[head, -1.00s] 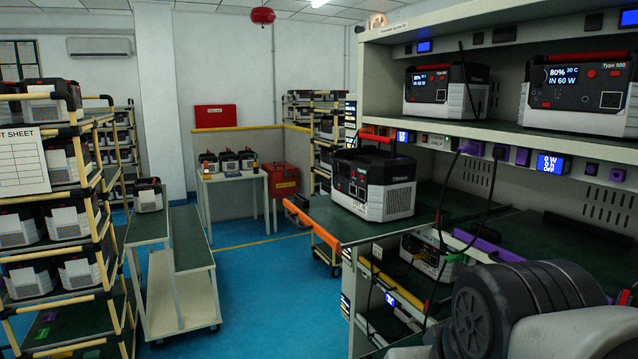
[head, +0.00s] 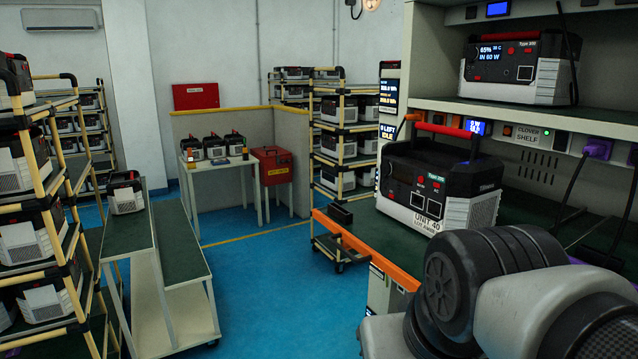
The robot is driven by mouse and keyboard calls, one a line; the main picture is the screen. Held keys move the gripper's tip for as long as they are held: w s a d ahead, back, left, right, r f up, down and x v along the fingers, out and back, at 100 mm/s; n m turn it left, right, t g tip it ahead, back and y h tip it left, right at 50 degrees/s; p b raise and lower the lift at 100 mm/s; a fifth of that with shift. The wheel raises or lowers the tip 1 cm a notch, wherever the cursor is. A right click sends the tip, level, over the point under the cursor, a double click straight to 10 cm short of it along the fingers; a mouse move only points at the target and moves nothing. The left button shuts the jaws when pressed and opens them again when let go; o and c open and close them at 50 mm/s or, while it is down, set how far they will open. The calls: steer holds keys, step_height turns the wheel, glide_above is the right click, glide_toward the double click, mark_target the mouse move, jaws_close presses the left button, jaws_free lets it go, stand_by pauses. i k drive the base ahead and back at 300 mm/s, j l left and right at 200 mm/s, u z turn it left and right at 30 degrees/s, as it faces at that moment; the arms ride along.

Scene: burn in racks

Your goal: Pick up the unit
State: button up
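A power unit (head: 455,212) with black upper body, pale grey lower casing and red top handle stands upright on the dark green deck (head: 362,220) at the right in the head view. Its front label reads "UNIT 40". Its small screen looks dark. A dark cable shows just behind its top; I cannot tell whether it is plugged into the unit. My arm's links fill the lower right corner, in front of the deck and just below the unit in the picture. My gripper is not in view.
Another unit (head: 521,70) with a lit screen sits on the upper shelf (head: 580,116). An orange bar (head: 368,248) edges the deck. A stepped trolley (head: 178,255) and a unit-filled rack (head: 60,290) stand left. Blue floor (head: 268,275) lies clear between.

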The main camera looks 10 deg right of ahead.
mark_target(457, 191)
steer(key=i+j+z, duration=0.15)
steer(key=z, duration=0.2)
steer(key=i+j+z, duration=0.15)
steer(key=z, duration=0.25)
steer(key=i+j+z, duration=0.1)
steer(key=j+z, duration=0.25)
steer(key=i+l, duration=0.05)
steer(key=l, duration=0.05)
